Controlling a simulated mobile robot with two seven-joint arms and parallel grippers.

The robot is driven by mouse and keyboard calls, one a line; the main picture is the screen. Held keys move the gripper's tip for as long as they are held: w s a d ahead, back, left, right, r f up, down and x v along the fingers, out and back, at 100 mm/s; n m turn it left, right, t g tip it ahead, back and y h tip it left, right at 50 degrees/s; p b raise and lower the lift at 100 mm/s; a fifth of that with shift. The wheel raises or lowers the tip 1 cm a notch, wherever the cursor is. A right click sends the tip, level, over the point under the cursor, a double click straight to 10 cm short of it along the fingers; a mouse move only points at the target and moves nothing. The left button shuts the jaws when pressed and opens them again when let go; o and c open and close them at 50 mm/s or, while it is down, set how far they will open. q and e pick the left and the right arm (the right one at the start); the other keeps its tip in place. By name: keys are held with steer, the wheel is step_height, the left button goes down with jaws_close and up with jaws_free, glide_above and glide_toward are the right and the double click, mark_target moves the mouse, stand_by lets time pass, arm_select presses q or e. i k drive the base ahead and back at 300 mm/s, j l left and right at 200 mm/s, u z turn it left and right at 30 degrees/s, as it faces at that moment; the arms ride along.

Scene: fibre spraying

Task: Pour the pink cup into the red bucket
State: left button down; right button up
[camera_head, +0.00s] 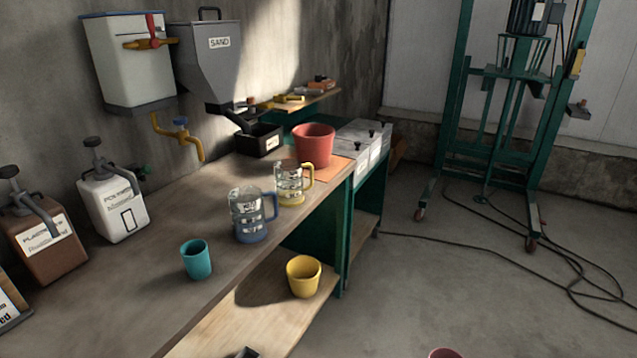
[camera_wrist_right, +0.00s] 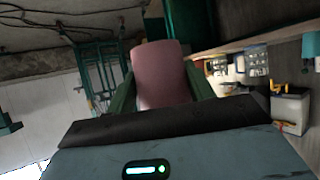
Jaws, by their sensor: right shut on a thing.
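The red bucket (camera_head: 314,148) stands upright at the far end of the workbench, on an orange mat. The pink cup (camera_wrist_right: 160,75) is between the fingers of my right gripper (camera_wrist_right: 162,88) in the right wrist view, and the gripper is shut on it. A small part of the cup's rim (camera_head: 445,353) shows at the bottom edge of the head view, well to the front right of the bucket and off the bench. The cup's inside is hidden. My left gripper is not in view.
Two measuring jugs, blue-handled (camera_head: 252,217) and yellow-handled (camera_head: 292,184), stand on the bench (camera_head: 150,265) in front of the bucket. A teal cup (camera_head: 196,260) is nearer. A yellow cup (camera_head: 303,276) is on the lower shelf. The floor right of the bench has cables (camera_head: 480,243).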

mark_target(313, 142)
steer(key=i+l+u, duration=0.1)
steer(key=u, duration=0.3)
steer(key=i+l+u, duration=0.15)
steer(key=u, duration=0.2)
steer(key=i+l+u, duration=0.15)
steer(key=l+u, duration=0.1)
steer(key=l, duration=0.15)
steer(key=i+l+u, duration=0.1)
steer(key=l, duration=0.2)
steer(key=i+l+u, duration=0.2)
steer(key=l, duration=0.45)
steer(key=i+l, duration=0.15)
steer(key=l, duration=0.2)
steer(key=i+l, duration=0.15)
steer(key=l, duration=0.2)
steer(key=i+l, duration=0.15)
steer(key=l, duration=0.2)
steer(key=i+l+u, duration=0.1)
steer(key=l, duration=0.25)
